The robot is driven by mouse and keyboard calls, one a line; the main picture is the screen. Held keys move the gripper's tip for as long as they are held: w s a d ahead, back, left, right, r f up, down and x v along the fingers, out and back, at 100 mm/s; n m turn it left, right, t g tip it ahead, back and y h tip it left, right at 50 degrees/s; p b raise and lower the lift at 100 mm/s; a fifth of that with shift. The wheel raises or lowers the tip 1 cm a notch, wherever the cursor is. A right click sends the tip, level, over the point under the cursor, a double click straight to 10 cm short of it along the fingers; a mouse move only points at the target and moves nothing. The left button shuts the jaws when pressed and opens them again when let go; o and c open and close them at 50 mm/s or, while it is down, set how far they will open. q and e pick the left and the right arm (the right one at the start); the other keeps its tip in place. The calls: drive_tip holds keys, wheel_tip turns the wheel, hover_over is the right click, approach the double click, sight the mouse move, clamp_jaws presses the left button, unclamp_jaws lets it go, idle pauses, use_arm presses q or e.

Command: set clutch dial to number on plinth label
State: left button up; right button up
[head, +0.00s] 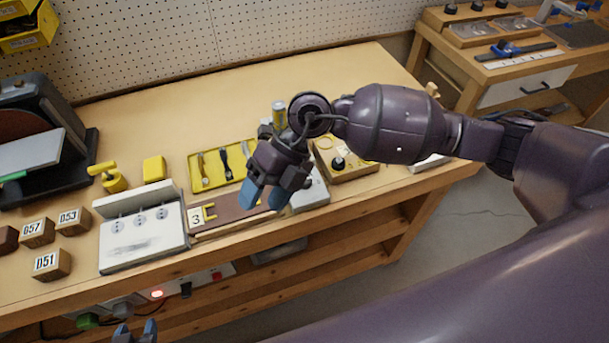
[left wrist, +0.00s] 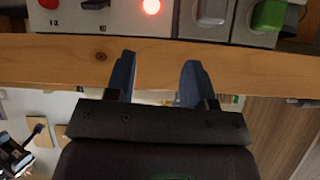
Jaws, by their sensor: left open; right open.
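A brown plinth (head: 236,217) lies along the bench front, with a white label (head: 196,217) reading 3 at its left end. A yellow piece (head: 209,212) sits beside the label. My right gripper (head: 265,198) is open above the plinth, fingers pointing down, and hides part of it. I cannot make out the clutch dial; the right hand may cover it. My left gripper (head: 136,331) is open and empty low in front of the bench. In the left wrist view its fingers (left wrist: 157,78) are apart in front of a wooden rail, with nothing between them.
A white panel stand (head: 142,240) and numbered blocks (head: 45,263) stand left of the plinth. A yellow tool tray (head: 222,166) lies behind it; a wooden box with a black knob (head: 340,163) is to the right. A lit red lamp (left wrist: 151,6) shows below the bench.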

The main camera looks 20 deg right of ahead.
drive_tip(key=w+d+r+t+h, duration=0.1)
drive_tip(key=w+d+t+h, duration=0.3)
drive_tip(key=w+d+h, duration=0.5)
drive_tip(key=shift+y, duration=0.6)
drive_tip(key=f, duration=0.3)
drive_tip(key=f+b, duration=0.1)
drive_tip(key=f, duration=0.2)
drive_tip(key=d+f, duration=0.1)
drive_tip(key=f, duration=0.2)
drive_tip(key=shift+s+d+b, duration=0.1)
drive_tip(key=shift+s+b, duration=0.2)
use_arm(q)
drive_tip(key=shift+f, duration=0.6)
use_arm(e)
drive_tip(key=shift+f, duration=0.65)
use_arm(q)
drive_tip(key=shift+s+f, duration=0.1)
drive_tip(key=shift+f, duration=0.15)
use_arm(e)
drive_tip(key=c, duration=0.9)
